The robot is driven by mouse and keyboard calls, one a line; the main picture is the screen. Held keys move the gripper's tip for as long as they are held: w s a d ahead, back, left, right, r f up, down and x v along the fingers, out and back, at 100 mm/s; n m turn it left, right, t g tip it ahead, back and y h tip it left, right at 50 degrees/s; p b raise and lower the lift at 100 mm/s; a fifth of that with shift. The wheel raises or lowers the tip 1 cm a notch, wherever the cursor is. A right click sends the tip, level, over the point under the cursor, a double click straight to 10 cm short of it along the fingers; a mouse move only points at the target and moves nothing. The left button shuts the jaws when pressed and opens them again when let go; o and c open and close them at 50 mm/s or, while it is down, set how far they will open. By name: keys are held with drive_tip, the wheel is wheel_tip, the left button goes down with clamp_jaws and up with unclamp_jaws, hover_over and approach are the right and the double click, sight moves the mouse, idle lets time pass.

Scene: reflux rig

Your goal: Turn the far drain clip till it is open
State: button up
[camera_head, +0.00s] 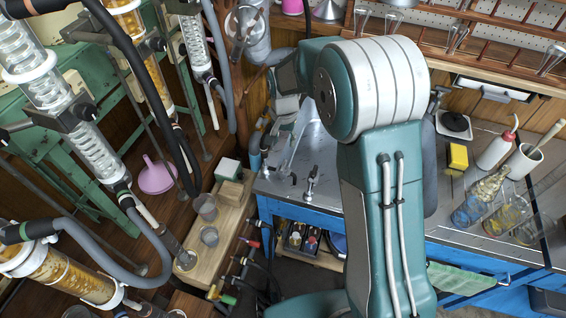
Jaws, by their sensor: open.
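My teal and white arm reaches over the steel sink, and my gripper (272,143) shows small at its far end, above the sink's left edge. The fingers are open, and they partly blend with the metal behind them. The far drain clip cannot be told for sure at this size; it may be hidden by or close to my gripper. I cannot tell whether my fingers touch anything. Grey drain hoses (222,60) hang from the glass condensers (95,145) at left.
Taps with coloured handles (238,263) line the gap. A pink funnel (157,176), flasks (480,200) and a white wash bottle (495,152) stand around.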

sight(284, 165)
wheel_tip(284, 165, down, 12)
drive_tip(key=shift+w+r, duration=0.15)
drive_tip(key=shift+r, duration=0.05)
idle(0.4)
clamp_jaws()
